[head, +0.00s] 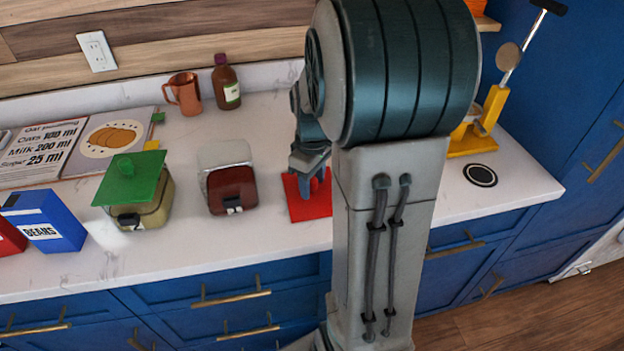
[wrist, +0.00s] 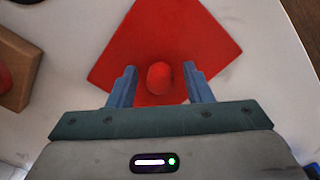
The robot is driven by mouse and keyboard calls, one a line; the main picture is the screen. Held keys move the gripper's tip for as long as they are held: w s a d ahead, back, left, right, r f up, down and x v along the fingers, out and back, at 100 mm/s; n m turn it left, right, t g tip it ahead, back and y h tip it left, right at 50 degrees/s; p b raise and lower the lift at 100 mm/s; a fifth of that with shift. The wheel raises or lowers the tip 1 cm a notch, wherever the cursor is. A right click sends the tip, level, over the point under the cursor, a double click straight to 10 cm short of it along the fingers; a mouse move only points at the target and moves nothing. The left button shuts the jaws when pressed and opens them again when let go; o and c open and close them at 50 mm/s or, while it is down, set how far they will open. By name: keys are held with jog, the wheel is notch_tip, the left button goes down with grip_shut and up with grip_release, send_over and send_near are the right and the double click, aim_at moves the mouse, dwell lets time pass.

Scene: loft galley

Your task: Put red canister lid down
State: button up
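The red canister lid (head: 309,205) is a flat red square with a round red knob. It lies on the white counter, right of the open-topped canister (head: 231,188), which shows dark red inside. In the wrist view the lid (wrist: 165,38) is below my gripper (wrist: 160,88). The knob (wrist: 158,77) is between the two fingers, with a visible gap on each side. My gripper is open. In the head view my gripper (head: 308,172) is over the lid and my arm hides part of the lid's right side.
A green-lidded canister (head: 132,181) and a blue beans box (head: 45,220) stand to the left. A copper mug (head: 184,93) and brown bottle (head: 226,83) stand behind. A yellow stand (head: 478,135) is at right, near a black disc (head: 480,175). The counter front edge is close.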

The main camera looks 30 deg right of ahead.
aim_at(313, 180)
notch_tip(313, 180, up, 12)
jog(key=s+a+f+m+t, duration=0.3)
jog(key=s+a+m, duration=0.3)
jog(key=s+a, duration=0.6)
jog(key=shift+s+f, duration=0.15)
jog(key=shift+f, duration=0.5)
